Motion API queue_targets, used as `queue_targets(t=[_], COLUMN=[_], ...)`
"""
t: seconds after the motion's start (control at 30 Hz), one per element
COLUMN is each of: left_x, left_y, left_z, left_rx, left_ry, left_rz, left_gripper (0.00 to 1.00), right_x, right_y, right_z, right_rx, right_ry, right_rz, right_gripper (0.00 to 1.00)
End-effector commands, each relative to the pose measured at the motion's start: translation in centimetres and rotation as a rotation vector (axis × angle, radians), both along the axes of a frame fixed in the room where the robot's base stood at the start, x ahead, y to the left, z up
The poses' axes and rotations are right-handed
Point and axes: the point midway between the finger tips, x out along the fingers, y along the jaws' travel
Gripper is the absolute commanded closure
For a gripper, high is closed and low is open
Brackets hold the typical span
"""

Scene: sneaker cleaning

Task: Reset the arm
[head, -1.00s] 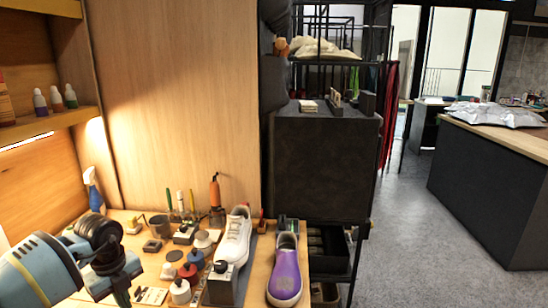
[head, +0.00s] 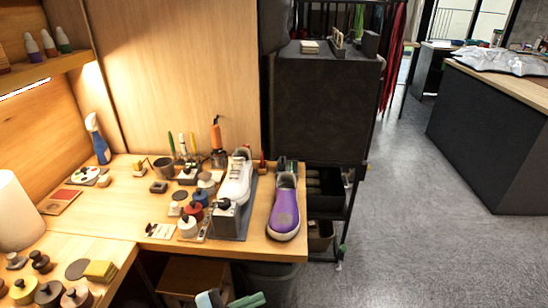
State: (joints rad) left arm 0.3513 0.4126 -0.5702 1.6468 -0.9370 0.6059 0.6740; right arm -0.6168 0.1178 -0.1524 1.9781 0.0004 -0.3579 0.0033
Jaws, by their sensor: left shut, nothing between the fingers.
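My left gripper (head: 246,299) shows only in part at the bottom edge of the head view, below the front edge of the workbench (head: 105,214). It is shut and empty, apart from the bench and the shoes, and most of its arm is cut off by the frame. A white sneaker (head: 235,178) rests on a dark stand (head: 231,228) on the bench. A purple sneaker (head: 285,212) lies to its right near the bench's right end. My right gripper is not in view.
Several small bottles (head: 189,226) and tools stand left of the white sneaker. A blue spray bottle (head: 97,138) stands at the back left. Several round-knobbed items (head: 49,293) sit at lower left. A dark shelf rack (head: 325,110) stands right. The grey floor at right is clear.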

Motion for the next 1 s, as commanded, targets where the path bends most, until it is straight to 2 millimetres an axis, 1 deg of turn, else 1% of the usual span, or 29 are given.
queue_targets(t=[0.03, 0.17, 0.27, 0.37, 0.47, 0.5, 0.57, 0.6, 0.7, 0.8, 0.9, 1.0], left_x=[-0.6, -1.7, -3.2, -5.5, -8.9, -10.5, -13.1, -14.8, -18.8, -21.8, -23.4, -23.9], left_y=[0.4, 2.8, 5.1, 7.7, 10.2, 11.1, 12.3, 13.0, 14.3, 15.0, 15.4, 15.5], left_z=[-0.2, -1.8, -4.0, -6.8, -9.9, -11.1, -12.8, -13.9, -15.8, -16.9, -17.4, -17.6], left_rx=[-0.053, -0.144, -0.177, -0.183, -0.162, -0.149, -0.125, -0.106, -0.064, -0.033, -0.015, -0.008], left_ry=[0.043, 0.171, 0.294, 0.437, 0.598, 0.665, 0.765, 0.827, 0.965, 1.061, 1.113, 1.128], left_rz=[0.081, 0.310, 0.484, 0.648, 0.796, 0.847, 0.916, 0.954, 1.022, 1.059, 1.077, 1.080], left_gripper=[1.00, 1.00, 1.00, 1.00, 1.00, 1.00, 1.00, 1.00, 1.00, 1.00, 1.00, 1.00], right_x=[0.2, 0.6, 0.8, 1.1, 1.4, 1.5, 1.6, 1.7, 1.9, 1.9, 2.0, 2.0], right_y=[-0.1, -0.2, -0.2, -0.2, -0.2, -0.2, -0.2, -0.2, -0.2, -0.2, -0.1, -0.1], right_z=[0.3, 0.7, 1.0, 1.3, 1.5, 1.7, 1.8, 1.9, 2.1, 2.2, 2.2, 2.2], right_rx=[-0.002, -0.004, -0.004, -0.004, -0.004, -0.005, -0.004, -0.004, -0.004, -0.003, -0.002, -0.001], right_ry=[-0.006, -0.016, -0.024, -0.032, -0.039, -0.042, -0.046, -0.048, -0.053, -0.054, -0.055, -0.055], right_rz=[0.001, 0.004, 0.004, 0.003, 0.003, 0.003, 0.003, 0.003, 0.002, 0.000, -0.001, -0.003], right_gripper=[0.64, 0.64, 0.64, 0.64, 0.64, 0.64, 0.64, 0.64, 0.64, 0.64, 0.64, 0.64])
